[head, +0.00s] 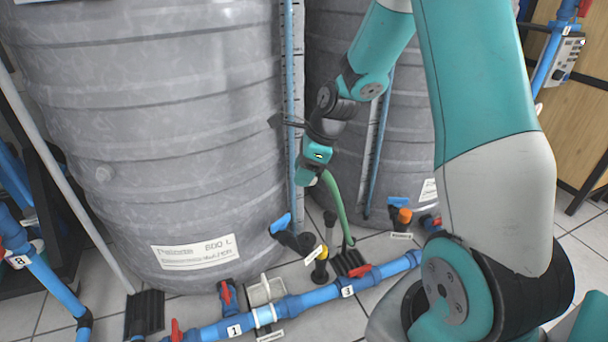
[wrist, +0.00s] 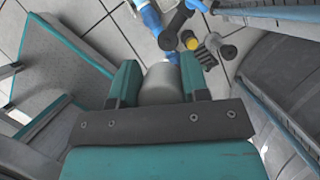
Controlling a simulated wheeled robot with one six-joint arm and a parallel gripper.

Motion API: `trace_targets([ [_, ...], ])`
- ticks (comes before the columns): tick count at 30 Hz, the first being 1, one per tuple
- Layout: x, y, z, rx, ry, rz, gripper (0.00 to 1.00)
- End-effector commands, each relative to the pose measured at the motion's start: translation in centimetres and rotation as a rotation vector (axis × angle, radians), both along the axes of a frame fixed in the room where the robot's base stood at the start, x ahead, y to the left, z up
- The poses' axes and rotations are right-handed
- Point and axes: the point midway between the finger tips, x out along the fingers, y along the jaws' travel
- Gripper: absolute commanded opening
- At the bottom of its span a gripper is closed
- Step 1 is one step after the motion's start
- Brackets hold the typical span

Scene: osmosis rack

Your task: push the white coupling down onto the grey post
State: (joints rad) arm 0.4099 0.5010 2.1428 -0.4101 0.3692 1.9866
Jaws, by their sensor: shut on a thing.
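My gripper (head: 305,178) is shut on a pale grey-white cylinder, the white coupling (wrist: 160,84). It sits between the two teal fingers in the wrist view. In the head view a small pale part of the coupling (head: 302,203) shows under the fingers, in front of the large tank. A short grey upright with a dark top, which looks like the grey post (head: 330,234), stands near the floor, below and right of my gripper. The coupling is apart from this upright and above it. The coupling's lower end is hidden in the wrist view.
Large grey tanks (head: 150,130) stand close behind and beside my gripper. Blue pipes (head: 290,308) with red-handled valves run along the floor. A yellow-collared fitting (head: 319,270), a blue-handled valve (head: 281,224) and a green hose (head: 338,208) are near the upright.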

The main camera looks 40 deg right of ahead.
Motion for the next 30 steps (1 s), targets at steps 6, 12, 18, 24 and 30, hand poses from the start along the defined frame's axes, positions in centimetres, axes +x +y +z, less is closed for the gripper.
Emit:
trace_targets([
  [6,0.0,0.0,0.0,0.000,0.000,0.000,0.21],
  [12,0.0,0.1,0.0,0.000,0.000,0.016,0.21],
  [18,-0.2,1.1,-0.5,0.002,0.002,0.316,0.21],
  [24,-0.9,3.3,-1.2,0.003,0.005,0.985,0.21],
  [30,-1.9,5.3,-1.5,0.002,0.006,1.620,0.21],
])
